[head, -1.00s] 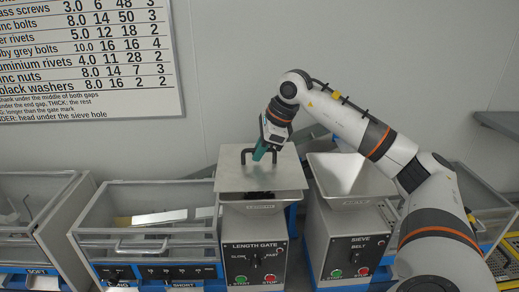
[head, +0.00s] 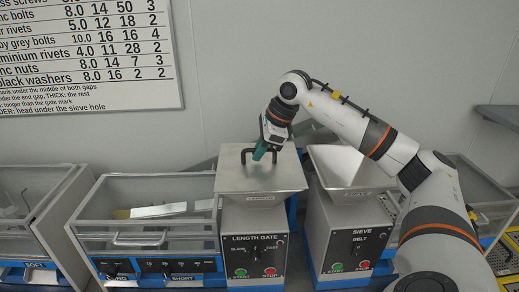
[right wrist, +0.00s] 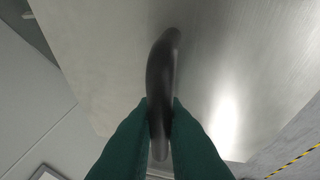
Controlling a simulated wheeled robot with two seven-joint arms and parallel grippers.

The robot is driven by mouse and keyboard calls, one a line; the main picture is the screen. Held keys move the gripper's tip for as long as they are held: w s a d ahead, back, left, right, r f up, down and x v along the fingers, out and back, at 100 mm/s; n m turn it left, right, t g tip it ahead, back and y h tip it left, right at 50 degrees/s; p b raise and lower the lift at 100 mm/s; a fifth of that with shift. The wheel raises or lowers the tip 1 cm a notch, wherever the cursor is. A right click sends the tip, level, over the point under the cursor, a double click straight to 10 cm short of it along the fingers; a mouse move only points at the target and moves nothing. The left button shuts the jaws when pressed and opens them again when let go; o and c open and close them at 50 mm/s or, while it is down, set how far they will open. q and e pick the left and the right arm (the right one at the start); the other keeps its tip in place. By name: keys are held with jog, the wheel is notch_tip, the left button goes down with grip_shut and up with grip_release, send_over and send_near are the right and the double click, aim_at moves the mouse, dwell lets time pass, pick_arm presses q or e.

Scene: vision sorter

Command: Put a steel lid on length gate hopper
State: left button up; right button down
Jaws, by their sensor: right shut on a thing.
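The steel lid (head: 232,177) is a flat square plate with a dark bar handle (head: 275,155). It lies over the length gate hopper (head: 265,199) and covers its mouth. Only the hopper's front rim with its label shows below the lid's front edge. I cannot tell whether lid and rim touch all round. My right gripper (head: 262,156) is shut on the handle from above. In the right wrist view, its green fingers (right wrist: 160,108) pinch the dark handle (right wrist: 161,65) above the brushed lid (right wrist: 235,55). My left gripper is out of view.
The sieve hopper (head: 340,165) stands open, close on the right, under my right arm. A clear-lidded bin (head: 150,240) labelled LONG and SHORT stands on the left, with another bin (head: 35,235) beyond it. A wall chart (head: 90,50) hangs at the back left.

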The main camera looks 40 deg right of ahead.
jog(key=c, duration=1.4)
grip_release()
jog(key=b+v, duration=0.1)
jog(key=v, duration=1.1)
